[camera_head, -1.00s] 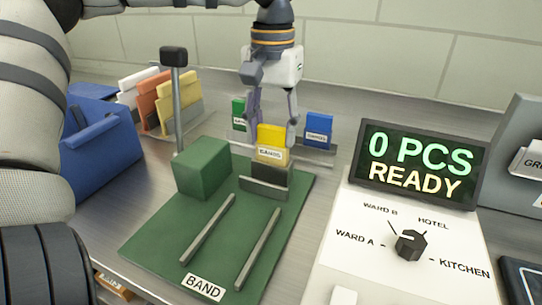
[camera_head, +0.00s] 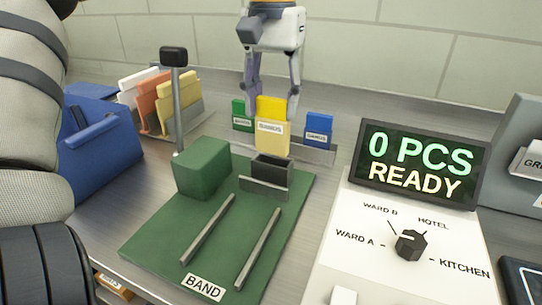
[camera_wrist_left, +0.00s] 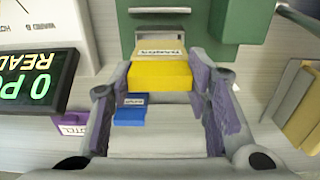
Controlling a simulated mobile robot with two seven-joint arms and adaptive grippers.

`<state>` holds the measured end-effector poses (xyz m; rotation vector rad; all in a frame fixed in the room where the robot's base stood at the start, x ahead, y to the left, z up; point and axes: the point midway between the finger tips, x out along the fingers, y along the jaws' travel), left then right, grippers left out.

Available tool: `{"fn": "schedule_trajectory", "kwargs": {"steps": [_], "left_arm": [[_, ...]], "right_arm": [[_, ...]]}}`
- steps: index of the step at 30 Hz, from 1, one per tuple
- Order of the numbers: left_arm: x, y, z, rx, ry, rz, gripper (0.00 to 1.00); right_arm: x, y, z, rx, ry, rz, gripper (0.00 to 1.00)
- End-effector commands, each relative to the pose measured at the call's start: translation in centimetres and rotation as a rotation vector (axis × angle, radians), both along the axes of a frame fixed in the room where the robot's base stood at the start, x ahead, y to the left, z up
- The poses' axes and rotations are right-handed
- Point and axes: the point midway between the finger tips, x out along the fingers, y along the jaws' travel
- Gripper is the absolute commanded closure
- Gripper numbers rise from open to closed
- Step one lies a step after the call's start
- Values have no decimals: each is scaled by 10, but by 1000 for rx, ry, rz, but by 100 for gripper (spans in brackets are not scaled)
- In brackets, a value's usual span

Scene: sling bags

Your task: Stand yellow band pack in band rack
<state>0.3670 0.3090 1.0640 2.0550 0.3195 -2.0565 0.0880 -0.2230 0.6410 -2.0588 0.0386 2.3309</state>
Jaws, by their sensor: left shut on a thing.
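The yellow band pack (camera_head: 272,132), with a yellow top, a paler lower part and a white label, is upright in the head view. My left gripper (camera_head: 271,103) is shut on it from above. The left wrist view shows the yellow pack (camera_wrist_left: 160,75) between the purple-grey fingers (camera_wrist_left: 163,105). Its lower edge shows just behind and above an open black pocket (camera_head: 271,168) on the green BAND board (camera_head: 155,235). A low metal rack (camera_head: 318,154) behind holds a green pack (camera_head: 242,117) and a blue pack (camera_head: 319,128). My right gripper is out of view.
A green block (camera_head: 202,168) and a post (camera_head: 178,105) stand left of the pocket. A dial panel with a screen (camera_head: 419,163) stands right. Folders (camera_head: 163,100) and a blue bag (camera_head: 98,145) are at left.

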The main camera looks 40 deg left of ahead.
Motion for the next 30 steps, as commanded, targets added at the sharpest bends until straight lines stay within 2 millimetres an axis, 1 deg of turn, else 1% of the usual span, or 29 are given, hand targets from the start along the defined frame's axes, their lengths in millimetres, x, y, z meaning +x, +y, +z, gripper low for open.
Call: {"fn": "schedule_trajectory", "kwargs": {"steps": [6,17,27,30], "left_arm": [[0,0,11,0,-2,0,87],[0,0,13,0,-2,0,87],[0,0,46,-1,-1,1,87],[0,0,51,0,-2,0,87]], "right_arm": [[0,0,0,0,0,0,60],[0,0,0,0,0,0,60],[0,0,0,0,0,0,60],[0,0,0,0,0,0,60]]}}
